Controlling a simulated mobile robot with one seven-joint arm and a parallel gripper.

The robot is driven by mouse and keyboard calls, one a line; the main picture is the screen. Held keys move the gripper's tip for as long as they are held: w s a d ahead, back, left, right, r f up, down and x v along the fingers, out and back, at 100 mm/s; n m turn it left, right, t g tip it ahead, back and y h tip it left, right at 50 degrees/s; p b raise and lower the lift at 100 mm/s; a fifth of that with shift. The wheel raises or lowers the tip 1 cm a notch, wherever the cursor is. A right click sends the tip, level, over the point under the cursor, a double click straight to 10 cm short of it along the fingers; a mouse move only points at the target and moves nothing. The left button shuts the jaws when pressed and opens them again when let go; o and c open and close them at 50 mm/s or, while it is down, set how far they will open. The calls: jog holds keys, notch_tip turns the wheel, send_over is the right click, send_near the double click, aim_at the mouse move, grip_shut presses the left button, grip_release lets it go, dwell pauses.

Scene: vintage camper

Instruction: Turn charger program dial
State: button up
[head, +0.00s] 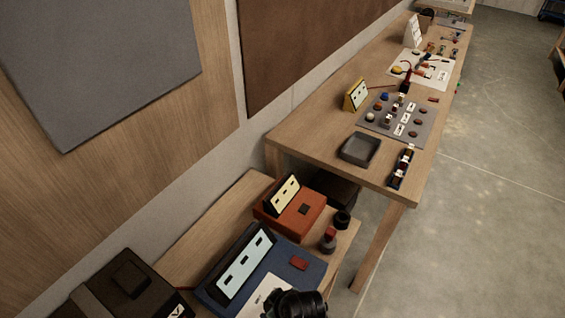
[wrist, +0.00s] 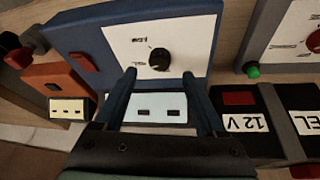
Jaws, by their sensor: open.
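The charger (wrist: 75,35) is a blue box with a white panel (wrist: 120,52) and a round black program dial (wrist: 159,59). It has a red switch (wrist: 82,63) and a pale slotted face (wrist: 150,107). In the head view the charger (head: 225,300) stands on the low bench, and its dial is hidden behind my gripper. My gripper (wrist: 160,75) is open and empty. In the wrist view its fingertips point at the panel, one to each side of the dial and slightly below it. I see no clear contact.
An orange box (head: 290,215) and small dark knobbed parts (head: 328,240) stand beside the charger. A black 12V battery (wrist: 240,112) and a panel with a green button (wrist: 253,71) are on its other side. A longer table (head: 300,130) with a grey tray (head: 360,150) lies beyond.

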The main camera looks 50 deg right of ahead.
jog(key=d+v, duration=0.1)
jog(key=v, duration=0.6)
jog(key=shift+a+r+b, duration=0.25)
jog(key=shift+a+b, duration=0.05)
jog(key=shift+a, duration=0.2)
